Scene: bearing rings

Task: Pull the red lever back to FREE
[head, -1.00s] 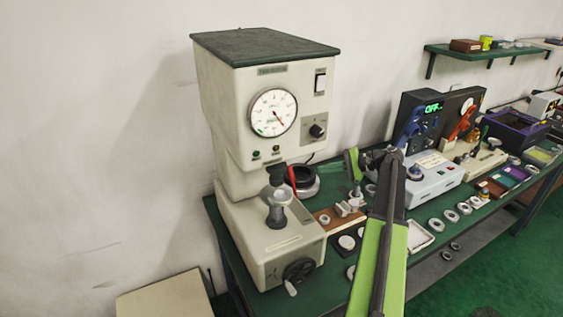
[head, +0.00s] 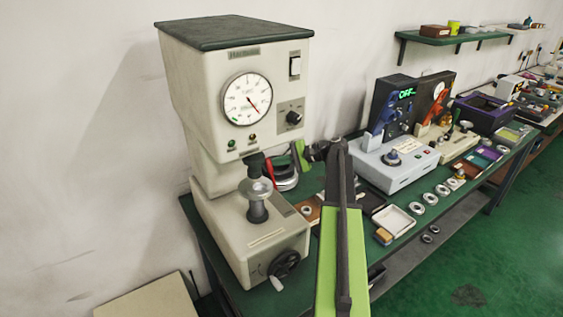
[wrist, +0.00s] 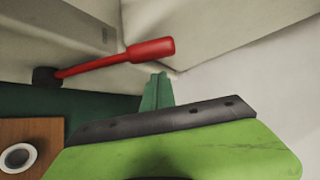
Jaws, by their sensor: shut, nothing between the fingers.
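The red lever (wrist: 150,50) is on the side of the cream tester (head: 225,85). In the wrist view it runs from a dark pivot (wrist: 45,77) at left up to a thick red grip. Only a little red of it shows in the head view, beside the tester's neck. My gripper (head: 300,155) is shut and empty, just right of the lever. In the wrist view its green fingertips (wrist: 157,92) point at the grip, just below it in the picture. I cannot tell whether they touch. No FREE mark is readable.
A metal pedestal (head: 257,205) stands on the tester's base, with a black handwheel (head: 285,264) in front. A wooden block (wrist: 28,145) lies below the lever. A light blue box (head: 395,168) and several rings stand further right on the green bench.

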